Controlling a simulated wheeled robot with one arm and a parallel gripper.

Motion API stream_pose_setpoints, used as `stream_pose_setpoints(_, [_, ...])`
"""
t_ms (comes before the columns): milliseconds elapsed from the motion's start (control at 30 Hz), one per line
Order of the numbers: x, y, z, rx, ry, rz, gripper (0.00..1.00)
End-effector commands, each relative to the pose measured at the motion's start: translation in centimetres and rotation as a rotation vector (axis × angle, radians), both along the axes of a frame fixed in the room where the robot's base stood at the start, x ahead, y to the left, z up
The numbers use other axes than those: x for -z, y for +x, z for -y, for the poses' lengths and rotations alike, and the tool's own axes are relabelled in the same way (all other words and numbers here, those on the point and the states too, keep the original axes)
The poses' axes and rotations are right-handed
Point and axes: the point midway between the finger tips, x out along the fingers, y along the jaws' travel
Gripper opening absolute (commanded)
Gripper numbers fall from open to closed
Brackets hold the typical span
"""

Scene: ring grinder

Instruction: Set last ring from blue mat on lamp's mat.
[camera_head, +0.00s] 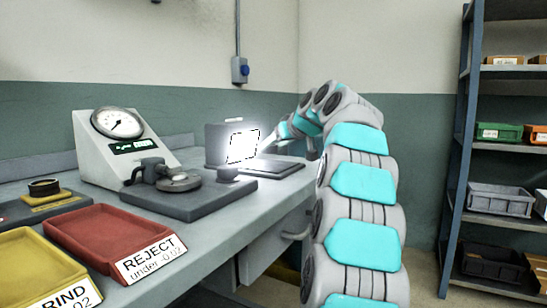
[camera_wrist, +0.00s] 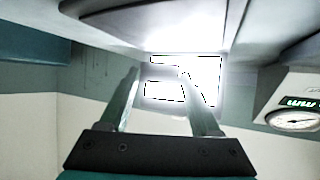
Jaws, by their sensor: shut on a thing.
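The lamp (camera_head: 242,144) is a grey box with a glowing white panel, standing at the back of the bench. The lamp's dark mat (camera_head: 279,168) lies flat in front of it. My gripper (camera_head: 283,131) is beside the lamp, above the mat's far right side. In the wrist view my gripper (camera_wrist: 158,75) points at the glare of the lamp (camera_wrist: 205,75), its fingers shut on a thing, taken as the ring. The glare washes out the held ring, so its shape and tilt cannot be told. I cannot make out the blue mat.
A dial gauge (camera_head: 118,123) stands on the bench left of the lamp, with a dark measuring stand (camera_head: 205,197) before it. A red reject tray (camera_head: 110,235) and yellow grind tray (camera_head: 38,265) are at the front left. A shelf rack (camera_head: 462,130) stands right.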

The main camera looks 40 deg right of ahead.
Motion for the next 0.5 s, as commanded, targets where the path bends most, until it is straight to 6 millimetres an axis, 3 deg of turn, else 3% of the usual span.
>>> stream_pose_setpoints(500, [3.4, -0.1, -0.1, 0.0, 0.0, 0.0, 0.02])
